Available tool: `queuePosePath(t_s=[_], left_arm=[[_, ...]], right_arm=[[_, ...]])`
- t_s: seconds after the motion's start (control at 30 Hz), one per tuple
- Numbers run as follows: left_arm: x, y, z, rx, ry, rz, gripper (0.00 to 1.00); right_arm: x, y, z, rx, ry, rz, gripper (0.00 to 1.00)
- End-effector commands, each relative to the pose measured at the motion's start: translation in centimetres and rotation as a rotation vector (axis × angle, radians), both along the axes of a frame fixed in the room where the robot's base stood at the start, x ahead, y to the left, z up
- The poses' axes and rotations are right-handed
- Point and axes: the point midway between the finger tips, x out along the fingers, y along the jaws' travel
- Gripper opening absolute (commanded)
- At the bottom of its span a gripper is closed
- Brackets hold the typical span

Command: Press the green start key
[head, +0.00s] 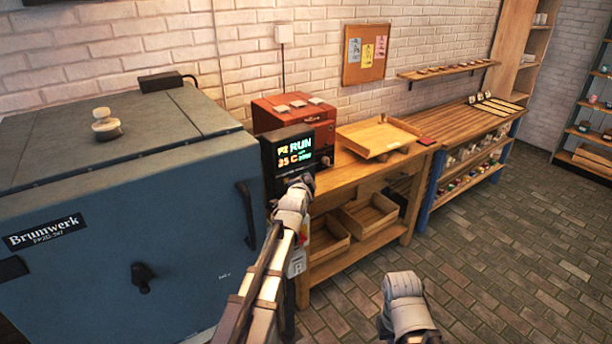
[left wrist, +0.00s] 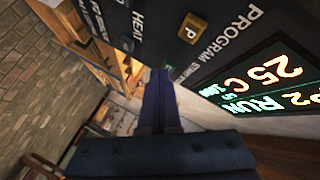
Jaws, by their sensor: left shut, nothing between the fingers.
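The controller (head: 287,162) is a dark box beside the blue kiln, and its lit display (head: 296,151) reads P2 RUN and 25 C. In the left wrist view the display (left wrist: 258,82) is at the right, with a yellow P key (left wrist: 191,28) above the PROGRAM label. My left gripper (head: 305,181) is at the lower part of the controller's face. Its shut, empty fingers (left wrist: 158,76) reach to the panel by a partly covered label.
The blue kiln (head: 130,215) fills the left side, its handle (head: 247,215) close to my left arm. A red box (head: 293,112) stands behind the controller. A wooden bench (head: 350,177) with a tray (head: 378,136) is to the right. The brick floor (head: 500,260) is clear.

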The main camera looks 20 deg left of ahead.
Motion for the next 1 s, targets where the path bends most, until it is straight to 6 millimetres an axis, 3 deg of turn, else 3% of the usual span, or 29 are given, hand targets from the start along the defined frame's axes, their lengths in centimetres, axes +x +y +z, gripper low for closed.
queuePosePath(t_s=[1.0], left_arm=[[-1.1, -1.4, 0.0, 0.001, 0.000, 0.000, 0.00]], right_arm=[[0.0, 0.0, 0.0, 0.000, 0.000, 0.000, 0.00]])
